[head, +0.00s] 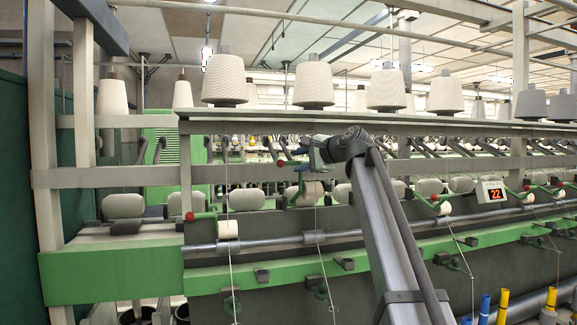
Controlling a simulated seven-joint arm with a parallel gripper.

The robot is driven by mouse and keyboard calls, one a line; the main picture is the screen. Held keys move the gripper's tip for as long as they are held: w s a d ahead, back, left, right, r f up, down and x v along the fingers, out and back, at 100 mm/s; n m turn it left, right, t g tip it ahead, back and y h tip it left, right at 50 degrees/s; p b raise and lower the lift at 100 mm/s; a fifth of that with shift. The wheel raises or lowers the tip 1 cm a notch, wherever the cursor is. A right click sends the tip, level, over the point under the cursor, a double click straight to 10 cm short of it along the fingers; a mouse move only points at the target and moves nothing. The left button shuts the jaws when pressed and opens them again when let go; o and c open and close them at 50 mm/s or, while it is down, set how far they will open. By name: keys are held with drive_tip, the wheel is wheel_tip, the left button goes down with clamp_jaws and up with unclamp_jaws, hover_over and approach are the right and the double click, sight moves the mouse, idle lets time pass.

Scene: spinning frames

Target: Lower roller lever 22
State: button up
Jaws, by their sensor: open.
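A sign with a lit red 22 (495,194) hangs on the spinning frame at the right. Several green roller levers with red knobs run along the frame. One red knob (281,163) sits higher than its neighbours, left of my gripper, with its green lever (292,190) partly hidden. Other red knobs are at the left (190,216), right of my arm (436,196) and by the sign (527,184). I cannot tell which lever the 22 marks. My gripper (306,157) is open, small in view and close to the raised knob; contact cannot be told.
A grey shaft (270,243) with pale rollers (228,229) runs along the frame above a green rail (215,276). Threads hang in front of it. White yarn cones (225,80) stand on the shelf above. Coloured tubes (502,306) stand at the lower right.

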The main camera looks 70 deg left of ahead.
sight(294, 162)
drive_tip(key=shift+x, duration=3.1)
clamp_jaws()
